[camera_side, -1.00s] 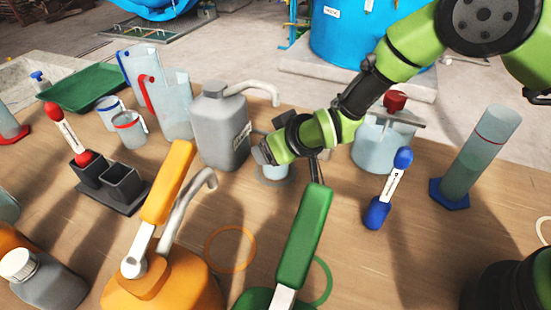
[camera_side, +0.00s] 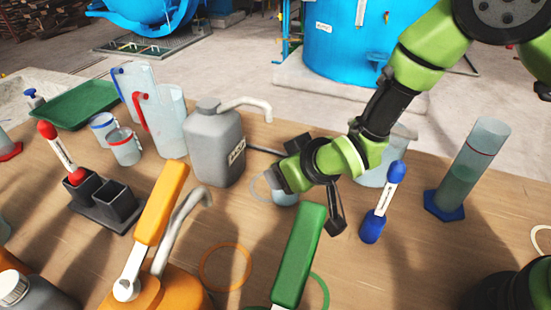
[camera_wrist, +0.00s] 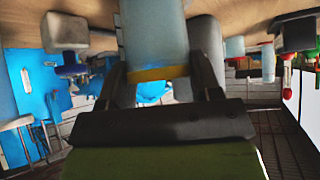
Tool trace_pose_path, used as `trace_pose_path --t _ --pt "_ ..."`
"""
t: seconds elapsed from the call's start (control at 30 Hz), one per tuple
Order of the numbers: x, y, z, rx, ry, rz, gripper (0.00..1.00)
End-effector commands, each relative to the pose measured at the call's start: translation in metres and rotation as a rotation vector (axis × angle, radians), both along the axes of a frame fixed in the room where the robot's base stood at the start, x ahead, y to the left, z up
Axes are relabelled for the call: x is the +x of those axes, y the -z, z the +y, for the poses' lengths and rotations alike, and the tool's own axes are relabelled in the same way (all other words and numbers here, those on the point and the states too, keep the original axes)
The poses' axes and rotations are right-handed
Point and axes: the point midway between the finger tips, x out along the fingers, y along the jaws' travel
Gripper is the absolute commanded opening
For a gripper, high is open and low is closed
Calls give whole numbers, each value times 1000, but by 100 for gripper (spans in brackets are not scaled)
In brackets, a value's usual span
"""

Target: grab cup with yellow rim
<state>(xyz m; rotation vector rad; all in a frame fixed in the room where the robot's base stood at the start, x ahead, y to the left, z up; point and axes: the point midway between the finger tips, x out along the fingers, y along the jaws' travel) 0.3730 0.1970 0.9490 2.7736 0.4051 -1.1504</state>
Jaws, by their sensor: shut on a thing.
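The cup with the yellow rim (camera_wrist: 158,73) is a pale, clear cup, seen upside down in the wrist view between my two fingers. My gripper (camera_wrist: 162,84) is shut on it near the rim. In the side view my gripper (camera_side: 283,181) is low over the table, just right of the grey jug, with the lower part of the cup (camera_side: 286,199) showing beneath it. The rim is hidden there by my gripper. I cannot tell whether the cup's base touches the table.
The grey jug (camera_side: 216,147) stands close at left, a green-handled pump (camera_side: 299,258) in front. A blue-capped tube (camera_side: 382,204) and clear vessel (camera_side: 373,173) are at right. Red-rimmed (camera_side: 124,148) and blue-rimmed (camera_side: 102,126) cups stand far left.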

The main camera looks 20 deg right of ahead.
Motion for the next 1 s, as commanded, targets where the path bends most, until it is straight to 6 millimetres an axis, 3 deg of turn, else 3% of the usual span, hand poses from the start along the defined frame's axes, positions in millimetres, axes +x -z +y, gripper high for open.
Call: trace_pose_path --t 0.17,0.6,1.0 --pt "-33 0 -9 -2 -4 3 31" --pt "-31 -114 -9 9 2 -7 31" --pt "-32 -138 -9 2 1 0 31"
